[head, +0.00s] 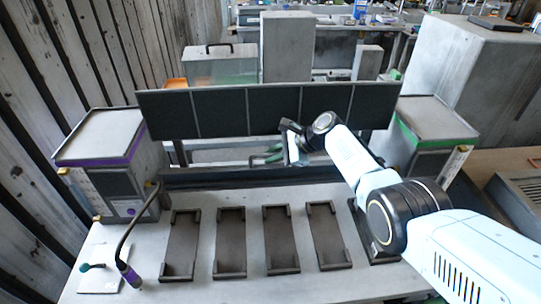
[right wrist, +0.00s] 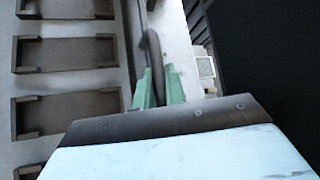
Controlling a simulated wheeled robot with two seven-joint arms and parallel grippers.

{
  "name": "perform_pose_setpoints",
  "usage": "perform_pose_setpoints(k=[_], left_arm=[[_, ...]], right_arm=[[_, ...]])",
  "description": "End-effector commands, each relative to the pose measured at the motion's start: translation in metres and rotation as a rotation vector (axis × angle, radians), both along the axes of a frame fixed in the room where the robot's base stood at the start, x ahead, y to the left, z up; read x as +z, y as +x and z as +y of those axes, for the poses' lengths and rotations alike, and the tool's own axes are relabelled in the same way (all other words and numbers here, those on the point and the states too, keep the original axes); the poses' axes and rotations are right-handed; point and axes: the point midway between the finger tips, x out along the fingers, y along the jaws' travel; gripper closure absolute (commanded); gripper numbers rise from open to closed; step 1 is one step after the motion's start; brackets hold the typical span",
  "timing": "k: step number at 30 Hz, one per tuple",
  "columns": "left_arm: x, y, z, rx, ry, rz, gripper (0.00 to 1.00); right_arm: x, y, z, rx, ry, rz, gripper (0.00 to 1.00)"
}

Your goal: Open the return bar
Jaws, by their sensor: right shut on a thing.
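The return bar looks like a thin grey rounded bar (head: 256,160) below the dark panel, at the back of the bench. In the right wrist view it is a dark curved bar (right wrist: 154,50) running down to the fingers. My right gripper (head: 274,153) reaches in from the right, below the panel. Its green fingers (right wrist: 160,92) are shut on the bar, one on each side. The gripper body and lower edge hide part of the grip. I cannot tell how far the bar is turned. My left gripper is not in view.
A long dark panel (head: 220,112) stands just above my right gripper. Dark trays (head: 230,245) line the grey bench in front. Grey boxes stand at left (head: 112,140) and right (head: 432,120).

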Motion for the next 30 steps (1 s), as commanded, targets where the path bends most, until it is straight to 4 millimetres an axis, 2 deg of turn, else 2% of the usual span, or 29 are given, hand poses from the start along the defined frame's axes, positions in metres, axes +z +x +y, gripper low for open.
perform_pose_setpoints(k=[3,4,9,20,30], left_arm=[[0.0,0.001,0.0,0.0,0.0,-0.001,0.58],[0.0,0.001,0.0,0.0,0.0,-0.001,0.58],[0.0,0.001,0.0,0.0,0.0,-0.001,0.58],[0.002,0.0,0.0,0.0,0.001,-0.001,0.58],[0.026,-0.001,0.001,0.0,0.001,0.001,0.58]], right_arm=[[-0.001,0.0,0.0,0.002,-0.004,0.001,1.0],[-0.001,0.0,0.0,0.002,-0.004,0.001,0.86],[-0.001,0.0,0.0,0.002,-0.003,0.001,0.66],[-0.001,-0.002,-0.002,0.002,-0.004,0.004,0.66],[0.028,-0.013,-0.03,0.0,-0.002,-0.003,0.66]])
